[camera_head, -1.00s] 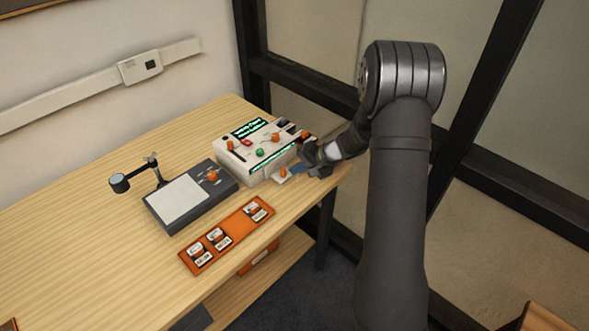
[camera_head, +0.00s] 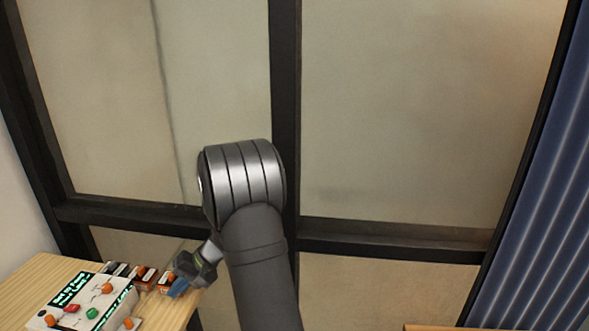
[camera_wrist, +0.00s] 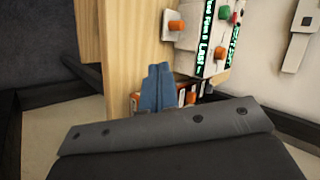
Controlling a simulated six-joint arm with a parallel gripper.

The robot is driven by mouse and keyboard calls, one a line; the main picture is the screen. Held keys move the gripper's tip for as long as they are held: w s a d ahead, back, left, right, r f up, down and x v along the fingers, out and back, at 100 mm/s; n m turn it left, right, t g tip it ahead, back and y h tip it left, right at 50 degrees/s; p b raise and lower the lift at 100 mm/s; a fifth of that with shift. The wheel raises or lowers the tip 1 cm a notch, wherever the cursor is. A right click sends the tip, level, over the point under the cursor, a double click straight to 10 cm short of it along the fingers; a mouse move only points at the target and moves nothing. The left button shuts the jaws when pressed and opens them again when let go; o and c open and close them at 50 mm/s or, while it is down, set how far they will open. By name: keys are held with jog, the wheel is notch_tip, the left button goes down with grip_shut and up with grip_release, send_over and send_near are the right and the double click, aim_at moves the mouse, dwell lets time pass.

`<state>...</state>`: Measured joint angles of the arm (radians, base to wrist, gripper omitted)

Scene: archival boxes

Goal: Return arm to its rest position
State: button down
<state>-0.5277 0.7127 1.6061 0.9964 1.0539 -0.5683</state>
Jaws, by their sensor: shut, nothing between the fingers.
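My gripper (camera_head: 178,287) shows at the lower left of the head view, at the table's right end, just right of the small orange-and-black boxes. In the wrist view its blue fingers (camera_wrist: 157,88) are together with nothing between them. The fingers partly cover the small orange-labelled boxes (camera_wrist: 186,95) behind them. I cannot tell whether they touch the boxes. My arm bends down to the gripper from the middle of the head view.
A white console (camera_head: 88,304) with orange, red and green knobs and lit green text stands on the wooden table (camera_head: 35,280). Small boxes (camera_head: 144,277) stand behind it. A dark-framed glass partition (camera_head: 284,110) is behind my arm, and a blue curtain (camera_head: 535,190) hangs at right.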

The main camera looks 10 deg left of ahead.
jog(key=x, duration=0.9)
jog(key=shift+s+a, duration=0.1)
jog(key=shift+s, duration=0.05)
jog(key=a, duration=0.1)
jog(key=s+a, duration=0.1)
jog(key=a, duration=0.1)
jog(key=shift+s+f, duration=0.2)
jog(key=shift+f, duration=0.15)
jog(key=shift+s+a, duration=0.2)
jog(key=shift+a, duration=0.3)
